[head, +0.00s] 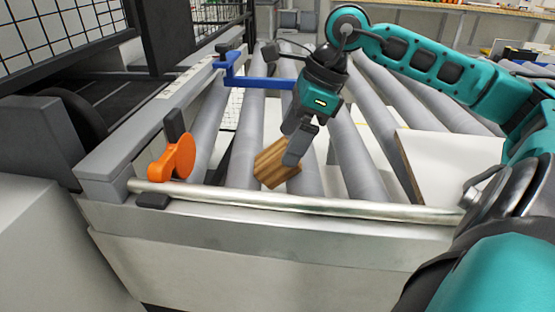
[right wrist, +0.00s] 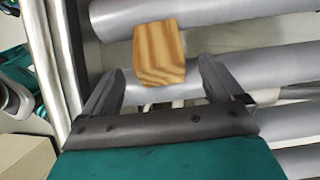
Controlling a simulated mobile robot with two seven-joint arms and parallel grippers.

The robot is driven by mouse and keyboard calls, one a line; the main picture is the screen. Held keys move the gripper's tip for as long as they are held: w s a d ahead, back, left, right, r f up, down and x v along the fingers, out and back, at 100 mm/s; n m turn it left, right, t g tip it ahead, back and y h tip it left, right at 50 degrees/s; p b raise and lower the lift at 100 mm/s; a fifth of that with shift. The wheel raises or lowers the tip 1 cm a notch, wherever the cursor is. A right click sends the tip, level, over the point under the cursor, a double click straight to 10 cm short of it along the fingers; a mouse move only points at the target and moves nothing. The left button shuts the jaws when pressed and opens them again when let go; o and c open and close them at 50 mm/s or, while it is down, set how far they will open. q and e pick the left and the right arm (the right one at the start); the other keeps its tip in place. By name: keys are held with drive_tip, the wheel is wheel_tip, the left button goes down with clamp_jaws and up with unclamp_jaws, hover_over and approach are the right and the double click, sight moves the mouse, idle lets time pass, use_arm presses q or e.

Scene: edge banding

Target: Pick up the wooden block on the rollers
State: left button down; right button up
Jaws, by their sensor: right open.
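The wooden block (head: 274,164) is small, with brown grain, and lies on the grey rollers near the front rail. My right gripper (head: 297,150) reaches down over it, and one finger hides part of the block in the head view. In the right wrist view the block (right wrist: 159,54) lies ahead of and between the two spread fingers of the gripper (right wrist: 157,82). The fingers are open with a gap on each side of the block. I cannot tell whether either finger touches it. My left gripper is not in view.
The rollers (head: 359,160) run away from a metal front rail (head: 300,204). An orange clamp part (head: 175,158) and a blue bar (head: 255,82) stand at the left side. A white board (head: 450,165) lies on the right. Bare rollers lie between.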

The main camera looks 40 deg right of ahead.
sight(277, 158)
drive_tip(key=shift+p+x, duration=0.4)
drive_tip(key=shift+x, duration=0.5)
drive_tip(key=x, duration=0.4)
drive_tip(key=shift+w+a, duration=0.15)
drive_tip(key=shift+a, duration=0.05)
drive_tip(key=shift+r, duration=0.1)
drive_tip(key=c, duration=1.1)
drive_tip(key=shift+r, duration=0.1)
